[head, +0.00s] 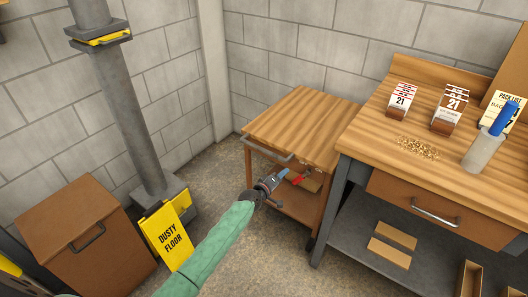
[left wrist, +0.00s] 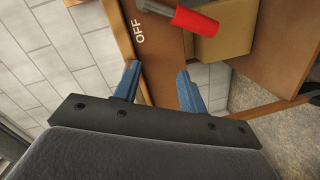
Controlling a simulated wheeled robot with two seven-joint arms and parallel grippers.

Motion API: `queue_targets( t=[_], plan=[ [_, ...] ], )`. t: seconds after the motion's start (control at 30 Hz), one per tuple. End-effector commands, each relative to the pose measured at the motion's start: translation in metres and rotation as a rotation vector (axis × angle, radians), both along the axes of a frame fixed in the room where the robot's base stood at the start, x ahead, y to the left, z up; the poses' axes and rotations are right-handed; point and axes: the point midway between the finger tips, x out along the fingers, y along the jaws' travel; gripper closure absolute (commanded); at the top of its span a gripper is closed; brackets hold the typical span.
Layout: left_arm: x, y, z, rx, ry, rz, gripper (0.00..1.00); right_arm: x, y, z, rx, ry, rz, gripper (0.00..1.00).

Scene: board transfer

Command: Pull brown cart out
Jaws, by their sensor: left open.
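The brown cart (head: 305,118) stands against the block wall, left of the workbench, with a wooden top and a lower shelf. Its grey bar handle (head: 267,152) runs along the front edge of the top. My left gripper (head: 277,181) is in front of the cart, below the handle and apart from it in the picture. In the left wrist view, its two blue fingers (left wrist: 160,75) are spread with nothing held between them. A brown cart panel (left wrist: 160,55) marked OFF lies beyond them. The handle is not clearly seen there. My right gripper is out of view.
A red-handled item (head: 297,181) and a cardboard box (head: 311,184) are at the cart's lower level. The workbench (head: 430,165) stands close on the right. A yellow DUSTY FLOOR sign (head: 167,237), a pillar (head: 125,95) and a brown cabinet (head: 75,225) are left.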

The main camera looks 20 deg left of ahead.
Motion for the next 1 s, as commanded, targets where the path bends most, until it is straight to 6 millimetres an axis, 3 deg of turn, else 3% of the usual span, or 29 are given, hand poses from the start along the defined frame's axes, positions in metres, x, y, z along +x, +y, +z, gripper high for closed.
queue_targets(
  t=[0.17, 0.43, 0.67, 1.0],
  plan=[
    [0.01, 0.038, -0.005, -0.214, -0.059, 0.186, 0.59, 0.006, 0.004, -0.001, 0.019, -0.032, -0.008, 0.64],
    [0.011, 0.085, 0.021, -0.476, -0.206, 0.402, 0.59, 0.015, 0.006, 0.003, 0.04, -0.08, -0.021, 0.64],
    [0.013, 0.094, 0.029, -0.558, -0.238, 0.435, 0.59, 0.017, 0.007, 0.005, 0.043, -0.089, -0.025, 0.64],
    [0.05, 0.096, 0.037, -0.556, -0.238, 0.433, 0.59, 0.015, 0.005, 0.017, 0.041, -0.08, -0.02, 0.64]
  ],
)
